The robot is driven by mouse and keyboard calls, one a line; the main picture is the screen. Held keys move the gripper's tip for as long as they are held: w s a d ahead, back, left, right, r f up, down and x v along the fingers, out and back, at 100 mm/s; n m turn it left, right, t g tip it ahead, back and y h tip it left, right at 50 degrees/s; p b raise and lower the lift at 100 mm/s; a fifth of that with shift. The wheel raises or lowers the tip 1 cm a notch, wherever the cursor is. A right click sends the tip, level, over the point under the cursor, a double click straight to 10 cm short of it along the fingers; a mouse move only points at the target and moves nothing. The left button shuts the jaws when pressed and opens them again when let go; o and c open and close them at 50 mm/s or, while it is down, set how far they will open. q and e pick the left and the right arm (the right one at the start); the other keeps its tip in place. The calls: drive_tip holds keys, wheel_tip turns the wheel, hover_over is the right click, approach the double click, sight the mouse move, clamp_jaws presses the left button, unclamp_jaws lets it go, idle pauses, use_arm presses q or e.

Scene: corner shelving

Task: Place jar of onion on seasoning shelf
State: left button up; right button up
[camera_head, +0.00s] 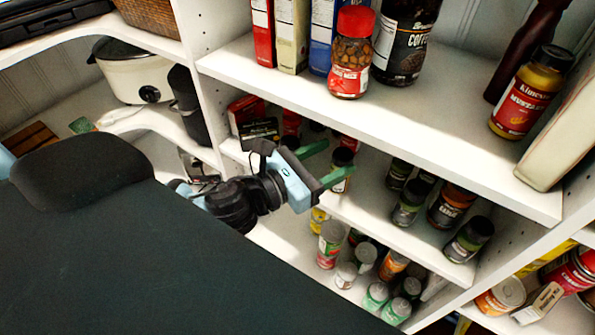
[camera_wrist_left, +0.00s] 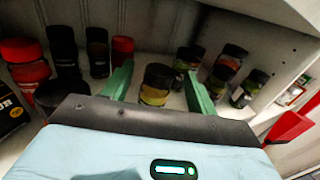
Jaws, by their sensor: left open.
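My left gripper (camera_head: 339,157) is open, its two green fingers reaching over the middle shelf (camera_head: 378,215). In the left wrist view the gripper (camera_wrist_left: 158,68) has a black-lidded jar with yellowish contents (camera_wrist_left: 155,93) between its fingers, with visible gaps. The same jar seems to show in the head view (camera_head: 341,177), partly hidden by a finger. Its label is not readable, so I cannot tell whether it is the onion jar. The middle shelf holds several seasoning jars (camera_head: 409,203). My right gripper is not in view.
The upper shelf (camera_head: 440,130) overhangs the middle one and carries a red-lidded jar (camera_head: 350,60) and a mustard bottle (camera_head: 525,97). Cans and jars (camera_head: 331,243) stand below. Dark bottles (camera_wrist_left: 97,52) stand left of the fingers. Bare shelf shows between the jar groups.

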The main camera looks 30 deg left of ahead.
use_arm(q)
drive_tip(key=v, duration=0.8)
drive_tip(key=shift+s, duration=0.25)
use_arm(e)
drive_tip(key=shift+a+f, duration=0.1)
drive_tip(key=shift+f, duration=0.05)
use_arm(q)
drive_tip(key=shift+a, duration=0.1)
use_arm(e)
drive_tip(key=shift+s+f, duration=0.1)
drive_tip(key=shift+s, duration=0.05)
